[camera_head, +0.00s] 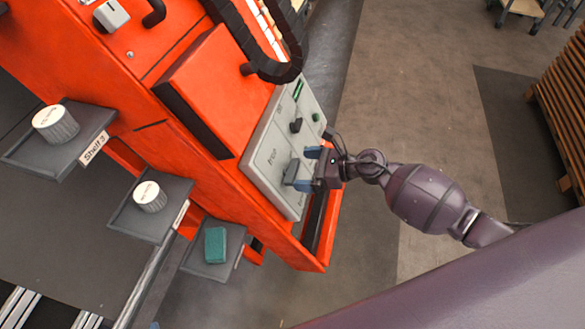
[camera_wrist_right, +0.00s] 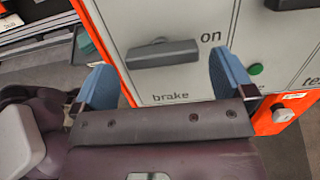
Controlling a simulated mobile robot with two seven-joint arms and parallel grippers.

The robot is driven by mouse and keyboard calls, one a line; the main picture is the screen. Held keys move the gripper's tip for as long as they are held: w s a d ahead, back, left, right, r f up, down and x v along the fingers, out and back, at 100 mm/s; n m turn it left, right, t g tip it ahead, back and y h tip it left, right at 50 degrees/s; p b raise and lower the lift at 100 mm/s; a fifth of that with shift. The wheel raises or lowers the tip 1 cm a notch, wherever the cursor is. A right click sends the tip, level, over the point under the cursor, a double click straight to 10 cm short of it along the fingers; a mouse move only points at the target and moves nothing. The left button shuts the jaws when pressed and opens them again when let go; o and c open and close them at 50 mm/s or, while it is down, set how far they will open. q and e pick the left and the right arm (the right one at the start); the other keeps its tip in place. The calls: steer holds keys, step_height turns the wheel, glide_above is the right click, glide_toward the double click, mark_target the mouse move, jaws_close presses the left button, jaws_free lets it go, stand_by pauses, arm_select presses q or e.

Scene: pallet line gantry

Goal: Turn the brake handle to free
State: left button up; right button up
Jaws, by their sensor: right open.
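The brake handle (camera_wrist_right: 162,53) is a grey bar on the pale control panel (camera_wrist_right: 190,85), above the printed word "brake". It lies almost level in the right wrist view, with the word "on" just past its right end. In the head view the handle (camera_head: 291,171) shows small, beside the fingertips. My right gripper (camera_head: 306,168) is open in front of the panel. In the wrist view its two blue fingers (camera_wrist_right: 165,77) stand either side of the handle's lower edge, apart from it as far as I can tell. My left gripper is not in view.
A dark knob (camera_head: 295,125) and a green button (camera_head: 316,117) sit higher on the panel. A black cable chain (camera_head: 272,70) hangs above it on the orange cabinet (camera_head: 215,85). Shelves at left hold two white-topped knobs and a teal block (camera_head: 215,245).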

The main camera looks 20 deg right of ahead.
mark_target(295, 169)
steer(key=shift+x, duration=2.1)
steer(key=c, duration=0.6)
